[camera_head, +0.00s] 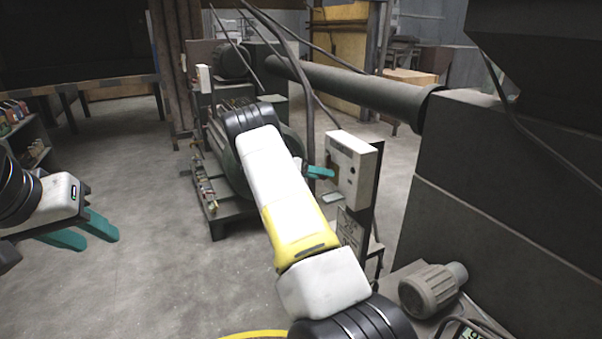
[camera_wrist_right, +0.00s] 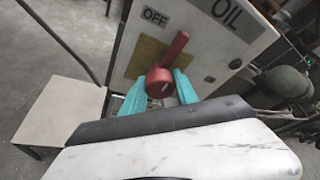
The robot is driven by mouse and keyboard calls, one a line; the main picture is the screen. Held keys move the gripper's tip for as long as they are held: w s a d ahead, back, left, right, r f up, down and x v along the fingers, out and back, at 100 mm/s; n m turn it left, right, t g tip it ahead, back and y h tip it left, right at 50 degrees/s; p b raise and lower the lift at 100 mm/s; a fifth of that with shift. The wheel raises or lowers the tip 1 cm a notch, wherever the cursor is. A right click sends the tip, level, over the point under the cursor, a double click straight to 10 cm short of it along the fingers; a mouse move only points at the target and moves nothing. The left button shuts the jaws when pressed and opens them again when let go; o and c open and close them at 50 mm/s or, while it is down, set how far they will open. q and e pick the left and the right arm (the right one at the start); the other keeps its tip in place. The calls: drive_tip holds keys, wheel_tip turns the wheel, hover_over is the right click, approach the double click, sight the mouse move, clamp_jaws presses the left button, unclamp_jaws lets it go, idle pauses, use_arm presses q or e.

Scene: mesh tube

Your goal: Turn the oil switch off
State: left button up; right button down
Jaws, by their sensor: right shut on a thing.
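The oil switch is a red lever (camera_wrist_right: 172,62) on a pale control box, which also shows in the head view (camera_head: 350,165). In the right wrist view the lever leans up and right from its round hub. An OFF label (camera_wrist_right: 155,17) is up and left of it, and the word OIL (camera_wrist_right: 228,12) is up and right. My right gripper (camera_wrist_right: 160,84) has its teal fingers on both sides of the lever near the hub, shut on it. In the head view my right gripper (camera_head: 319,172) is at the box's left side. My left gripper (camera_head: 96,238) is open and empty, far left.
A large dark machine (camera_head: 510,210) fills the right, with a thick pipe (camera_head: 350,88) running behind the box. A grey motor (camera_head: 432,290) lies at lower right. A shelf (camera_head: 28,135) stands far left. The floor at left centre is clear.

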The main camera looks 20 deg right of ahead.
drive_tip(key=c, duration=0.9)
unclamp_jaws()
drive_tip(key=shift+c, duration=0.2)
drive_tip(key=v, duration=0.8)
